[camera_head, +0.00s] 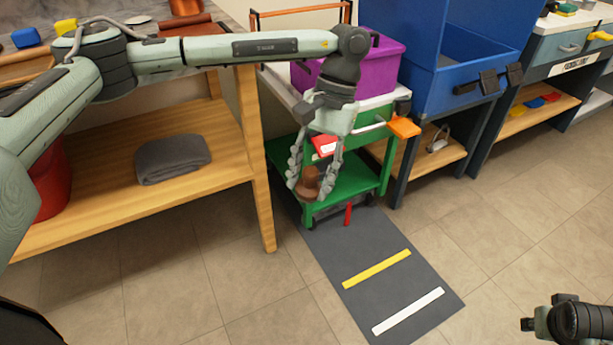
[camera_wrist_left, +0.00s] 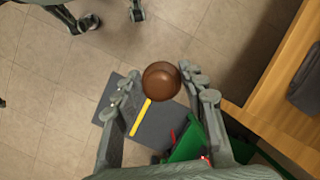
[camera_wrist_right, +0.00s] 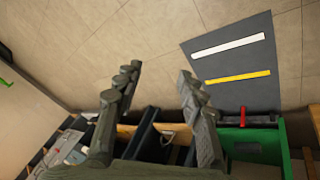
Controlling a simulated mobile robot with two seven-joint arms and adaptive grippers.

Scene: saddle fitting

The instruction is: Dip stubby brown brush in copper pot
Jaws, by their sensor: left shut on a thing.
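My left gripper (camera_head: 311,188) hangs over the floor in front of the green cart, fingers pointing down. It is shut on a stubby brown brush (camera_head: 309,180) with a rounded end. In the left wrist view the brush (camera_wrist_left: 161,82) shows as a glossy brown round shape between the fingertips (camera_wrist_left: 158,84). Its lower end is hard to make out. My right gripper (camera_wrist_right: 156,85) is open and empty in the right wrist view, its fingers well apart above the floor.
The green cart (camera_head: 345,178) carries a purple box (camera_head: 375,68). A wooden bench (camera_head: 85,205) at the left holds a grey folded cloth (camera_head: 172,159) and a red bucket (camera_head: 51,185). A blue bin (camera_head: 460,65) stands at the back right. The striped grey mat (camera_head: 360,270) and floor are clear.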

